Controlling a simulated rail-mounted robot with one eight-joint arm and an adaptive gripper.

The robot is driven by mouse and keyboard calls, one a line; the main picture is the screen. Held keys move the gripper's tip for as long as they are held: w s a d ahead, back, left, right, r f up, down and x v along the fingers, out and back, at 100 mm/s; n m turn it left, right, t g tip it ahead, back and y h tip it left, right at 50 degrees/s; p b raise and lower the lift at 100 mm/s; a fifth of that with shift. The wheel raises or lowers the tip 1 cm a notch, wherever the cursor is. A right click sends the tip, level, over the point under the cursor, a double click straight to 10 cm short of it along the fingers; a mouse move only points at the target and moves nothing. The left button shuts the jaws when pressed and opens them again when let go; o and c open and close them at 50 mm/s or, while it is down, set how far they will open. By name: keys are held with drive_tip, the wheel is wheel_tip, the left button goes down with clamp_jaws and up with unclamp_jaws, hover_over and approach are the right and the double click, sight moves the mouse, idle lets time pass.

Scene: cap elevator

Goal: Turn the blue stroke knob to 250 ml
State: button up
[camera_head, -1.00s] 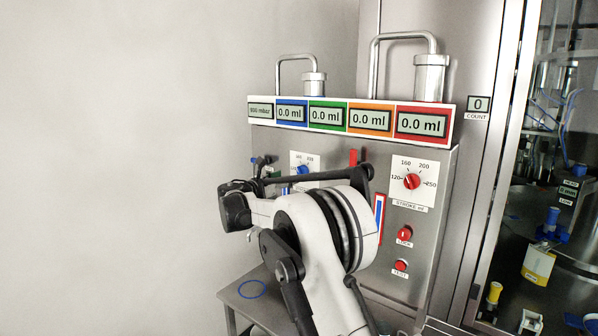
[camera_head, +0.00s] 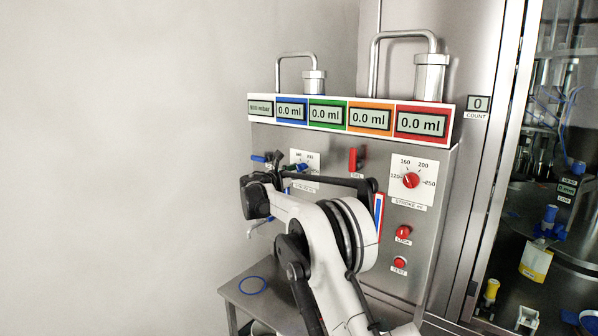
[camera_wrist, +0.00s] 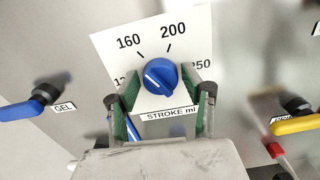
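The blue stroke knob (camera_wrist: 158,76) sits on a white dial plate (camera_wrist: 110,48) marked 160 and 200, with 250 partly visible at the right and 120 mostly hidden at the left. A pale line runs across the knob's face; I cannot tell which end is the pointer. My gripper (camera_wrist: 160,96) is open, its green-padded fingers at the lower left and lower right of the knob. A gap shows between each finger and the knob. In the head view the blue knob (camera_head: 302,167) is partly visible, and the fingers are hard to make out.
A blue valve handle (camera_wrist: 22,110) labelled GEL is at the left and a yellow handle (camera_wrist: 296,125) at the right. A red stroke knob (camera_head: 411,180) sits further right on the panel. The displays (camera_head: 291,112) above read 0.0 ml.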

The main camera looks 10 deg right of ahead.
drive_tip(key=c, duration=0.7)
drive_tip(key=shift+m+b, duration=0.35)
drive_tip(key=shift+m, duration=0.05)
drive_tip(key=m+b, duration=0.3)
drive_tip(key=m, duration=0.1)
drive_tip(key=shift+f+m, duration=0.15)
drive_tip(key=shift+m, duration=0.15)
drive_tip(key=m+b, duration=0.2)
drive_tip(key=m, duration=0.3)
drive_tip(key=shift+s+d, duration=0.1)
drive_tip(key=m+b, duration=0.2)
drive_tip(key=m, duration=0.4)
drive_tip(key=shift+m, duration=0.3)
drive_tip(key=m, duration=0.6)
drive_tip(key=shift+f+m+b, duration=0.1)
drive_tip(key=shift+m+b, duration=0.3)
